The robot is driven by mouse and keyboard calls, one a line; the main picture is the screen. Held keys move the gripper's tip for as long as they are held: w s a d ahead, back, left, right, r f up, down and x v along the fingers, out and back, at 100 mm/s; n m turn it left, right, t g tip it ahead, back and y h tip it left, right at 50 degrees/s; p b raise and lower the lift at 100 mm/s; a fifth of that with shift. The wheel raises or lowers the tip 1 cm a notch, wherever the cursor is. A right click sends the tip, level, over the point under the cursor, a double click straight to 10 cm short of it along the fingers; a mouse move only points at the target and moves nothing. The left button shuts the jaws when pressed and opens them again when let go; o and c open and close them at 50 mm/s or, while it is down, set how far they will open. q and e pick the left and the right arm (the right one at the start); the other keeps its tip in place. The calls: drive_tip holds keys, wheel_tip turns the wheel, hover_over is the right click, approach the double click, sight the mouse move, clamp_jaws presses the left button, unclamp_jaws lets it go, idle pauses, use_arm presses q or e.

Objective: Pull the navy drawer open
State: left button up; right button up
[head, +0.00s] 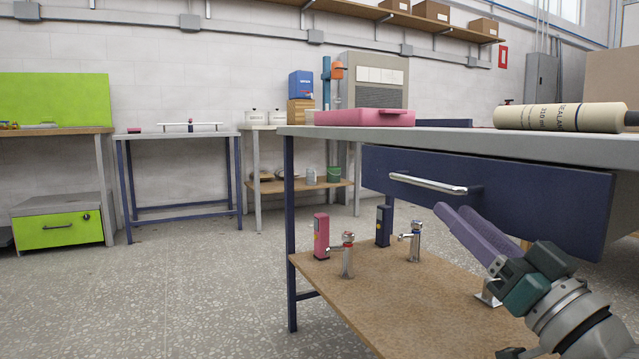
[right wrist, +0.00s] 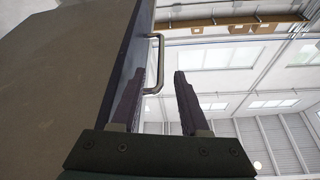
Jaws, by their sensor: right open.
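The navy drawer (head: 530,205) sits under the grey tabletop of the workbench at the right and looks shut. Its silver bar handle (head: 428,184) runs across the upper left part of the front. My right gripper (head: 455,210) is open, with its purple fingers just below and in front of the handle. In the right wrist view the handle (right wrist: 161,62) shows between and slightly beyond the fingertips of my right gripper (right wrist: 158,74). I cannot tell whether a finger touches it; nothing is gripped. My left gripper is not in view.
A pink case (head: 365,118) and a cream sealant tube (head: 560,117) lie on the tabletop. The wooden lower shelf (head: 385,290) holds pink and navy boxes and metal taps below the drawer. The floor (head: 200,290) at the left is clear.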

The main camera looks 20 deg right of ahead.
sight(420, 182)
drive_tip(key=b+x, duration=0.3)
drive_tip(key=x, duration=0.5)
drive_tip(key=shift+w, duration=0.2)
drive_tip(key=shift+w+r, duration=0.2)
drive_tip(key=shift+w, duration=0.2)
drive_tip(key=shift+a, duration=0.1)
clamp_jaws()
idle(0.7)
